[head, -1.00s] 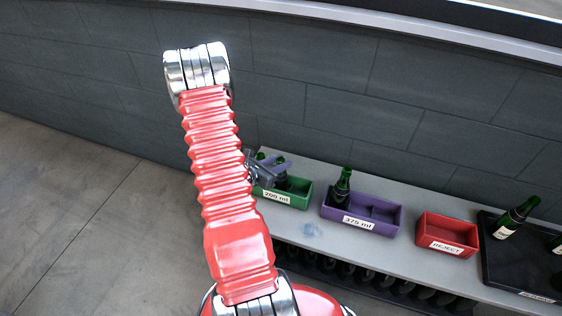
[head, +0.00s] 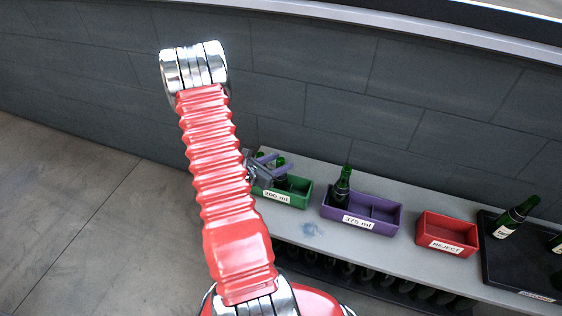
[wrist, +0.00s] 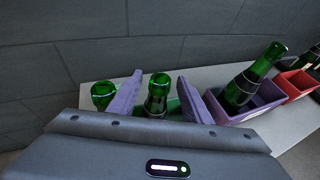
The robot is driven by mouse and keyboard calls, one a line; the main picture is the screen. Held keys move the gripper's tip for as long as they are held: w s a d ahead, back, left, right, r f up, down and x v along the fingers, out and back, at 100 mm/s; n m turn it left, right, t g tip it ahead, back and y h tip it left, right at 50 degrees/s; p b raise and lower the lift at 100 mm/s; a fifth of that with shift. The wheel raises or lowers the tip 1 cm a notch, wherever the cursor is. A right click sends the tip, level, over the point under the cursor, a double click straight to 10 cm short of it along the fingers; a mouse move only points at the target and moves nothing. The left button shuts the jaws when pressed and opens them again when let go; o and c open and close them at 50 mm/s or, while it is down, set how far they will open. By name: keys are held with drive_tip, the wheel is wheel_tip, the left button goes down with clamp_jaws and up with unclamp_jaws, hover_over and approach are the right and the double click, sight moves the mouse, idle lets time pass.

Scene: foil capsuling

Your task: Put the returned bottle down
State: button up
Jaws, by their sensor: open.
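The green crate labelled 200 ml (head: 292,199) stands at the left end of the grey bench, partly behind my arm. Two green bottles stand in it. In the wrist view one bottle (wrist: 157,98) stands between the two purple fingers of my gripper (wrist: 160,95), with gaps to both sides. Another bottle (wrist: 103,94) stands just left of the left finger. My gripper also shows in the head view (head: 264,165), at the crate's top. It is open. The lower parts of both bottles are hidden.
The purple 375 ml crate (head: 384,225) holds a dark green bottle (head: 342,186) in its left part; its right part is empty. The red REJECT crate (head: 448,246) looks empty. A black tray (head: 507,275) with bottles (head: 516,217) is at the right. The wall runs behind the bench.

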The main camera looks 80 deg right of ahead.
drive_tip(key=v, duration=1.1)
drive_tip(key=shift+a, duration=0.2)
drive_tip(key=shift+w, duration=0.15)
idle(0.3)
drive_tip(key=shift+r, duration=0.1)
drive_tip(key=w+a+r+m+y, duration=0.1)
drive_tip(key=w+a+r+m, duration=0.25)
drive_tip(key=a+r, duration=0.2)
drive_tip(key=w+a+r+m+y, duration=0.2)
drive_tip(key=a+r+m, duration=0.25)
drive_tip(key=r, duration=0.25)
drive_tip(key=w+a+r+m+t+y, duration=0.1)
drive_tip(key=w+a+r+t+y, duration=0.1)
drive_tip(key=a, duration=0.9)
drive_tip(key=w+a+r+m+t+y, duration=0.2)
drive_tip(key=a+r+t+y, duration=0.2)
drive_tip(key=a, duration=0.7)
drive_tip(key=w+a+r+m+t+y, duration=0.1)
drive_tip(key=w+a+r+t+y, duration=0.1)
drive_tip(key=a+r+t, duration=0.3)
drive_tip(key=a+r, duration=0.4)
drive_tip(key=a, duration=0.3)
drive_tip(key=shift+w+r+t+y, duration=0.15)
drive_tip(key=shift+w+t+y, duration=0.25)
drive_tip(key=shift+a, duration=0.15)
